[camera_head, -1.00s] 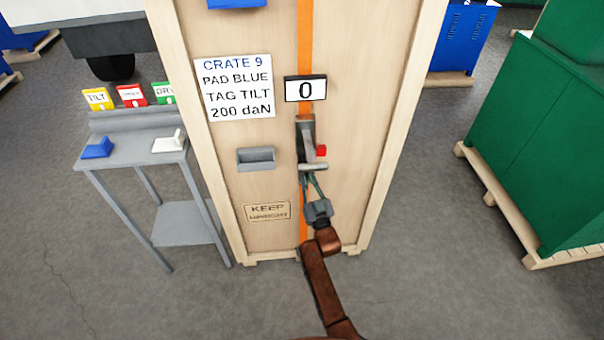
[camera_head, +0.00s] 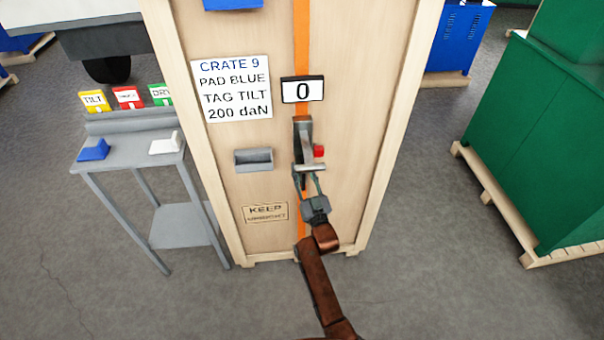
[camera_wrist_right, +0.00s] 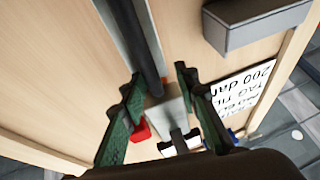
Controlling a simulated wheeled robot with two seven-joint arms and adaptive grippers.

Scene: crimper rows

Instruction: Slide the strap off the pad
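An orange strap (camera_head: 302,38) runs upright down the front of a tall wooden crate (camera_head: 370,90). A grey tensioner (camera_head: 302,135) with a red button (camera_head: 318,151) sits on the strap, under a display (camera_head: 302,89) reading 0. My right gripper (camera_head: 310,178) is just below the tensioner's light grey crossbar handle (camera_head: 309,167). In the right wrist view its fingers (camera_wrist_right: 158,92) are apart, with grey tensioner parts between them; contact is unclear. A blue pad (camera_head: 234,3) shows at the crate's top, cut off by the frame. My left gripper is not in view.
A grey side table (camera_head: 130,158) at left holds a blue block (camera_head: 94,150), a white block (camera_head: 165,144) and tags, including a yellow TILT tag (camera_head: 94,100). A grey holder (camera_head: 253,159) juts from the crate. Green crates (camera_head: 530,140) stand at right. Floor between is clear.

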